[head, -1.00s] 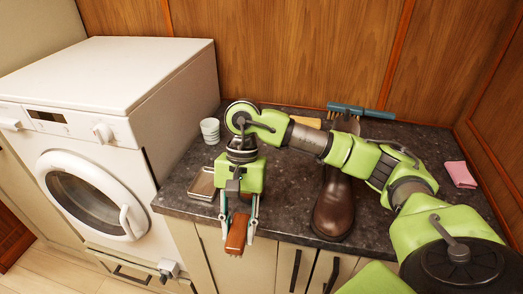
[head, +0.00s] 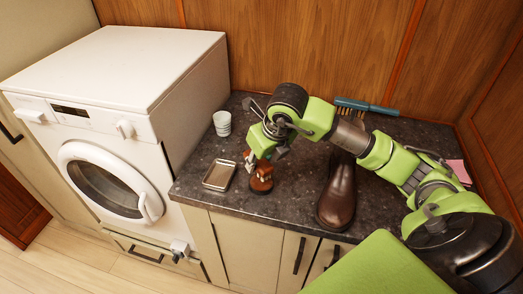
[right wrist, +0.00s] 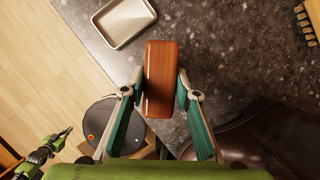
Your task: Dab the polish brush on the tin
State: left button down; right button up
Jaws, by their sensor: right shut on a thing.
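My right gripper (head: 262,160) is shut on the polish brush (head: 261,182), a brown wooden block, over the counter's front part. In the right wrist view the brush (right wrist: 160,75) sits between the two green-padded fingers, and its underside is hidden. The tin (head: 207,184), a shallow rectangular metal tray with a pale inside, lies just left of the brush in the head view. The tin (right wrist: 112,44) also shows at the top of the wrist view, apart from the brush. My left gripper (right wrist: 58,138) shows small at the lower left of the wrist view; its jaws are unclear.
A brown leather boot (head: 337,198) stands right of the gripper. Behind are a white cup (head: 222,124), a blue-backed brush (head: 366,106) and a pink cloth (head: 459,170). A white washing machine (head: 130,95) borders the counter (head: 290,212) at left.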

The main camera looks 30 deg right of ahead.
jog(key=shift+w+d+r+m+h, duration=0.3)
jog(key=shift+d+m, duration=0.25)
jog(key=shift+m, duration=0.25)
jog(key=shift+f+b, duration=1.35)
jog(key=shift+f, duration=1.25)
jog(key=shift+d+f, duration=0.1)
jog(key=shift+f, duration=0.25)
jog(key=shift+f+b, duration=0.4)
jog(key=shift+b, duration=0.2)
jog(key=shift+s+f, duration=0.15)
jog(key=shift+s, duration=0.05)
